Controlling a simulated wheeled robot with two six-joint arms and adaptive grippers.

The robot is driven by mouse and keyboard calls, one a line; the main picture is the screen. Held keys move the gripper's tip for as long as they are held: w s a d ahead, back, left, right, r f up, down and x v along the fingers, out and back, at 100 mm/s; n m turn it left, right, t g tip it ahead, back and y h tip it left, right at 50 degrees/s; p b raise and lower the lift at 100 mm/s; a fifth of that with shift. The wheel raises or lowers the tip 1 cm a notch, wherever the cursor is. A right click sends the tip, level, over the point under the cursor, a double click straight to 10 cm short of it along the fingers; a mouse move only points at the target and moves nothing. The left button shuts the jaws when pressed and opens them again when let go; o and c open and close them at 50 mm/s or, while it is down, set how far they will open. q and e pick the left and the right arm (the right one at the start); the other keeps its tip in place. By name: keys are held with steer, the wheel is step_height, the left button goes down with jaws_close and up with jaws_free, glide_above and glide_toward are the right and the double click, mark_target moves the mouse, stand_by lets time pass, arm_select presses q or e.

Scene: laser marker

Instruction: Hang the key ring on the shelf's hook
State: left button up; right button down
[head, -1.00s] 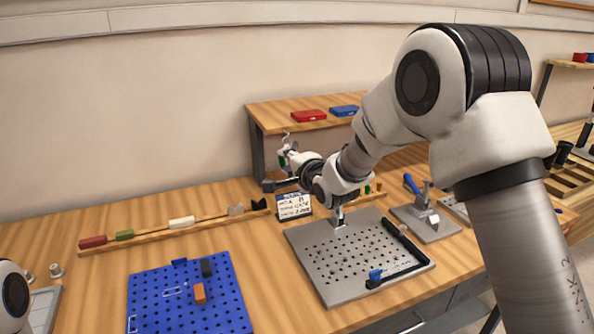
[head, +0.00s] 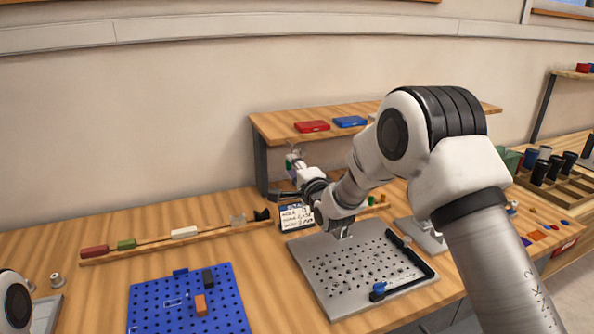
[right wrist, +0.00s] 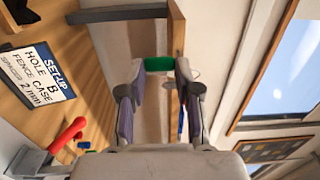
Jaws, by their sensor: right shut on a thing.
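My right gripper (head: 292,164) is at the left part of the shelf (head: 268,128), close to its front edge. It is shut on the green tag of the key ring (right wrist: 159,64), which lies between the two fingertips in the right wrist view. A faint thin loop shows beside the right fingertip there. The shelf's wooden edge (right wrist: 176,30) runs just beyond the fingertips; I cannot tell whether the ring touches it. The hook cannot be made out. Of my left arm only a white part shows at the left edge of the head view; its gripper is out of view.
A set-up card (head: 296,217) stands below the gripper. A grey perforated plate (head: 345,290) lies in front of it, and a blue pegboard (head: 160,318) to the left. Red (head: 312,126) and blue (head: 350,121) boxes sit on the shelf. A red-handled clamp (right wrist: 66,135) is below the gripper.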

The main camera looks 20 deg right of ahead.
steer(key=shift+w+f+b, duration=0.15)
steer(key=shift+w+f, duration=0.05)
steer(key=shift+w, duration=0.6)
steer(key=shift+w+f+b, duration=0.1)
steer(key=shift+w+f, duration=0.15)
steer(key=shift+w, duration=0.6)
steer(key=shift+w+f+b, duration=0.15)
steer(key=shift+w+f, duration=0.05)
steer(key=shift+w, duration=0.6)
steer(key=c, duration=0.7)
jaws_free()
